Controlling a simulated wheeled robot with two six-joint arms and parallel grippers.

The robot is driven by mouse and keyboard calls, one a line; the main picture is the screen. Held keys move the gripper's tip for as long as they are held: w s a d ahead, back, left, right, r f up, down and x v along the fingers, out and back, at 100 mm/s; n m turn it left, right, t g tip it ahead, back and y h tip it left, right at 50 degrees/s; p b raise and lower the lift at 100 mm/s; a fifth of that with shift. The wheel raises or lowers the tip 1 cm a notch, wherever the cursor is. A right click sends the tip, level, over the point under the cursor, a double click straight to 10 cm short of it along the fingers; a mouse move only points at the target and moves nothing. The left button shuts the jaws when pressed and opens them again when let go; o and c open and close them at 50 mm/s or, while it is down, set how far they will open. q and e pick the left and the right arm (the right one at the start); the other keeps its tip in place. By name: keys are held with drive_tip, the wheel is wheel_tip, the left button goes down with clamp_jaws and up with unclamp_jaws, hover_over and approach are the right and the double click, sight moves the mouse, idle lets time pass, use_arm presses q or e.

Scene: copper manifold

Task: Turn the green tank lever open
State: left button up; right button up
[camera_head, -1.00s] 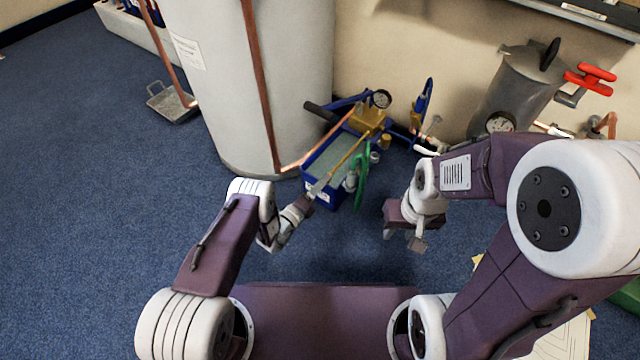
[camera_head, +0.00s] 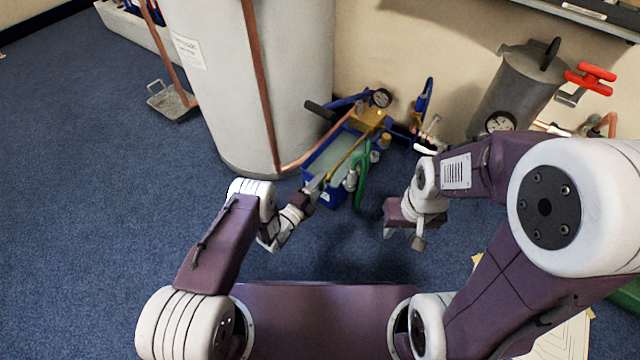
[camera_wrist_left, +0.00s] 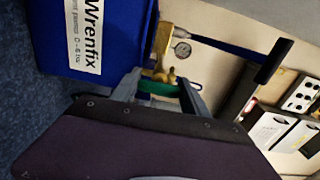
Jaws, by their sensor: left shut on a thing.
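The green lever (camera_wrist_left: 158,87) shows in the left wrist view between the fingertips of my left gripper (camera_wrist_left: 160,84), in front of brass fittings. My left gripper is shut on it. In the head view my left gripper (camera_head: 318,184) is at the near side of the blue tank (camera_head: 325,193), and its grip is too small to make out. A green curved piece (camera_head: 362,180) stands beside the tank there; I cannot tell whether it belongs to the lever. My right gripper (camera_head: 404,238) is empty over the floor, its fingers apart.
A big grey cylinder (camera_head: 205,100) with a copper pipe stands left of the tank. The pump's pressure gauge (camera_head: 381,98) and black handle (camera_head: 319,110) rise behind it. A grey vessel (camera_head: 515,85) with a red handle (camera_head: 590,78) is at the right. Blue floor is clear at left.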

use_arm(q)
drive_tip(key=shift+f, duration=0.1)
drive_tip(key=o, duration=1.4)
drive_tip(key=p+v, duration=0.5)
drive_tip(key=v, duration=0.4)
